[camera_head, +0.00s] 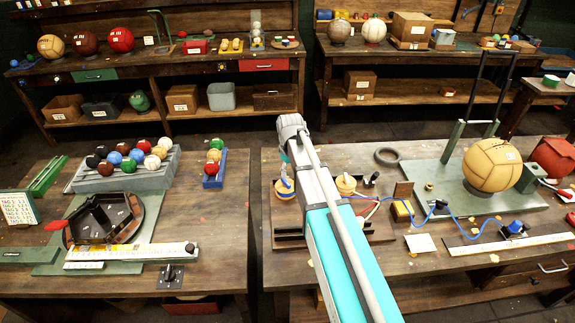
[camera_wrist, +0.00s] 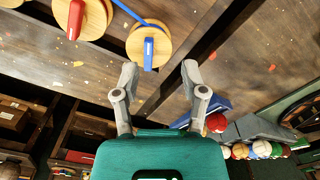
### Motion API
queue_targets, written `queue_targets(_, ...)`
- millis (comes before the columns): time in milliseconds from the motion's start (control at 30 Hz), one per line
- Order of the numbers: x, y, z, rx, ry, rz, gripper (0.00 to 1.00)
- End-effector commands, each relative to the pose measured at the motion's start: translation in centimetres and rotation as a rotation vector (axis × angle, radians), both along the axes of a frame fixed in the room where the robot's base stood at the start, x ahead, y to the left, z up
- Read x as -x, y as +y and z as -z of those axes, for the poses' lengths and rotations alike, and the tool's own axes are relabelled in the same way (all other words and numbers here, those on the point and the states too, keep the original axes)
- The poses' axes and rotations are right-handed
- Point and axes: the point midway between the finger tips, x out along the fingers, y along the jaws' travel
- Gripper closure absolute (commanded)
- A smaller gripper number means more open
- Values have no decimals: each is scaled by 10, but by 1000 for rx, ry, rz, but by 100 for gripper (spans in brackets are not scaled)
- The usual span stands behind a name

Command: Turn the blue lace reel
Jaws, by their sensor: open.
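The blue lace reel is a round wooden disc (camera_wrist: 139,50) with a blue handle (camera_wrist: 148,54), at the top centre of the wrist view. In the head view the blue-handled reel (camera_head: 285,189) stands at the left end of a dark base on the right bench, beside my arm. My gripper (camera_wrist: 159,69) is open and empty in the wrist view. Its fingertips appear just below the reel in the picture, one to each side of the handle's lower end, with no contact visible. In the head view my arm mostly hides the gripper.
A second reel with a red handle (camera_wrist: 76,18) stands close beside the blue one. A gap separates the benches. The left bench holds a rack of balls (camera_head: 125,178).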

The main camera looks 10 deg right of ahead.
Motion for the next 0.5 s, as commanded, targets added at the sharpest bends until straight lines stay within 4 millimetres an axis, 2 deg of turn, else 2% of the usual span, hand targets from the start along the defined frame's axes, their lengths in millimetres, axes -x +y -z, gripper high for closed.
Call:
queue_targets(33, 10, -1, 8, 0, 0, 13, 44)
queue_targets(500, 66, -4, 41, 0, 0, 151, 44)
